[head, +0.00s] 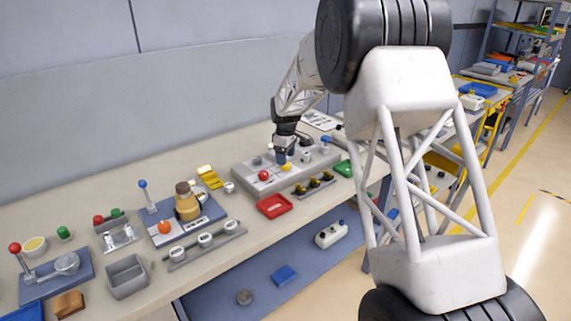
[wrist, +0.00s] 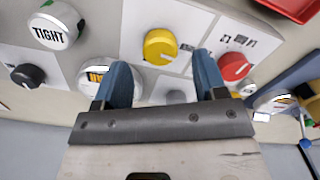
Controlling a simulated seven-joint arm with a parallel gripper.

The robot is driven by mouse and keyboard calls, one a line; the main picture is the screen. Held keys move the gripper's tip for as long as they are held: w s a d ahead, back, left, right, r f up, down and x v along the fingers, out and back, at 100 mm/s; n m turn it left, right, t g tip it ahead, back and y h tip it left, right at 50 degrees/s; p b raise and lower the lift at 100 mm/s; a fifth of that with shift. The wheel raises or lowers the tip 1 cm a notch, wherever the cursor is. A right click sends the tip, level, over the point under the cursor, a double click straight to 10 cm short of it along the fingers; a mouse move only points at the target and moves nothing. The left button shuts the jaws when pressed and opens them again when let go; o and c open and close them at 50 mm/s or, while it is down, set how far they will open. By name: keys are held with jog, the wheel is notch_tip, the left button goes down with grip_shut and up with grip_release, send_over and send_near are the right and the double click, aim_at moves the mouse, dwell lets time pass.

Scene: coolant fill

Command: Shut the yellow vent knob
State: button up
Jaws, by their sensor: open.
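The yellow vent knob (wrist: 160,46) sits on a white plate on the grey panel in the wrist view. In the head view the yellow knob (head: 286,167) shows just below the fingers. My gripper (wrist: 160,72) is open, its two blue fingers apart. The knob lies just beyond the fingertips, roughly centred between them, and nothing is held. In the head view my gripper (head: 284,157) is over the grey panel (head: 243,172). Whether the fingertips touch the panel cannot be told.
A red knob (wrist: 235,67) is close to the right finger. A round cap marked TIGHT (wrist: 54,26) and a black knob (wrist: 28,75) are on the left. A red tray (head: 274,206) lies in front of the panel. A jar (head: 187,203) stands further left.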

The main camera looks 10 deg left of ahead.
jog(key=shift+f, duration=1.65)
jog(key=c, duration=0.9)
